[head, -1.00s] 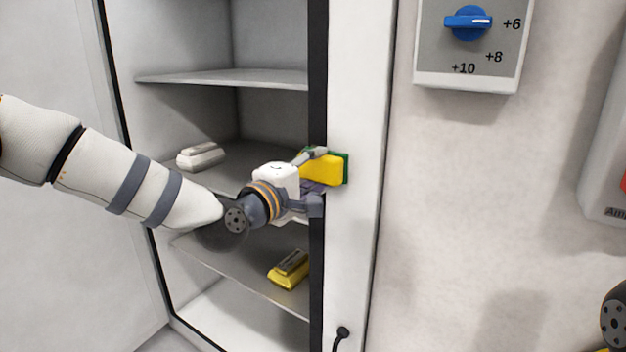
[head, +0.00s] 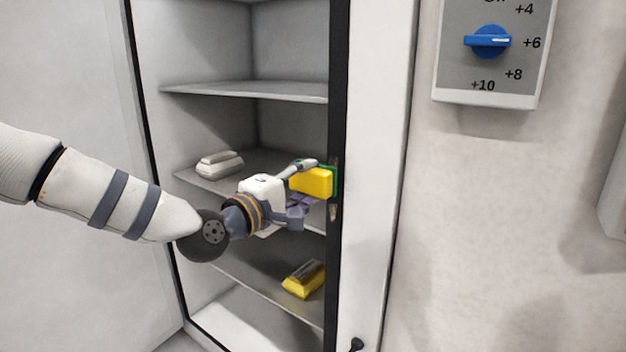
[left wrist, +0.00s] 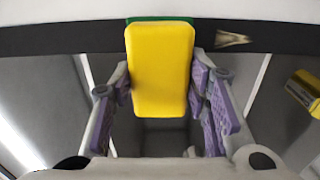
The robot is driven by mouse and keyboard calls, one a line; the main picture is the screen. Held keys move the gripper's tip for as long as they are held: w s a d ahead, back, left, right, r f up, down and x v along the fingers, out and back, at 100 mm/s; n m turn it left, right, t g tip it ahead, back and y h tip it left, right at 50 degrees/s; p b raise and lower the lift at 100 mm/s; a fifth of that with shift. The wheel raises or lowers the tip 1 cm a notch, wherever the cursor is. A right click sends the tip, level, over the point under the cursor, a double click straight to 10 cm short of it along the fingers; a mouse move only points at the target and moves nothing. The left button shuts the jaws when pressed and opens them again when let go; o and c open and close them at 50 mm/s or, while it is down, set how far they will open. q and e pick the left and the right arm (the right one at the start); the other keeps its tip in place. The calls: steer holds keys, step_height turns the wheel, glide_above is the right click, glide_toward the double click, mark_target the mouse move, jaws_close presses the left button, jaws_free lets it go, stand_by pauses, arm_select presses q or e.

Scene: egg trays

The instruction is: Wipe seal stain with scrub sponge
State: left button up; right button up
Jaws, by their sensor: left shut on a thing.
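The yellow scrub sponge (head: 312,181) with a green scouring side is held in my left gripper (head: 303,190), which is shut on it. In the left wrist view the sponge (left wrist: 160,70) sits between the purple-padded fingers, its green end against the black seal (left wrist: 70,40). The seal (head: 338,110) runs down the cabinet opening's right edge in the head view. A brownish stain (head: 333,211) shows on the seal just below the sponge; in the left wrist view the stain (left wrist: 233,39) lies right of the sponge. Seal behind the sponge is hidden. My right gripper is not in view.
Inside the cabinet, a white bar-shaped object (head: 220,164) lies on the middle shelf and a yellow bar-shaped object (head: 304,279) on the lower shelf. A control box with a blue knob (head: 488,41) hangs on the wall at right. Shelf edges are close to my gripper.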

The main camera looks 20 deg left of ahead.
arm_select(q)
steer(key=shift+f+v, duration=0.25)
steer(key=shift+v, duration=0.9)
steer(key=shift+v, duration=1.5)
step_height(320, 180, down, 7)
steer(key=n+b, duration=0.1)
steer(key=n, duration=0.7)
steer(key=w+d+n+b, duration=0.1)
steer(key=w+d+b, duration=0.1)
steer(key=w, duration=0.4)
steer(key=shift+d, duration=0.15)
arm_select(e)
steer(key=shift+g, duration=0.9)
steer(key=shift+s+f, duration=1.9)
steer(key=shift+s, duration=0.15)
arm_select(q)
steer(key=shift+w+r, duration=0.1)
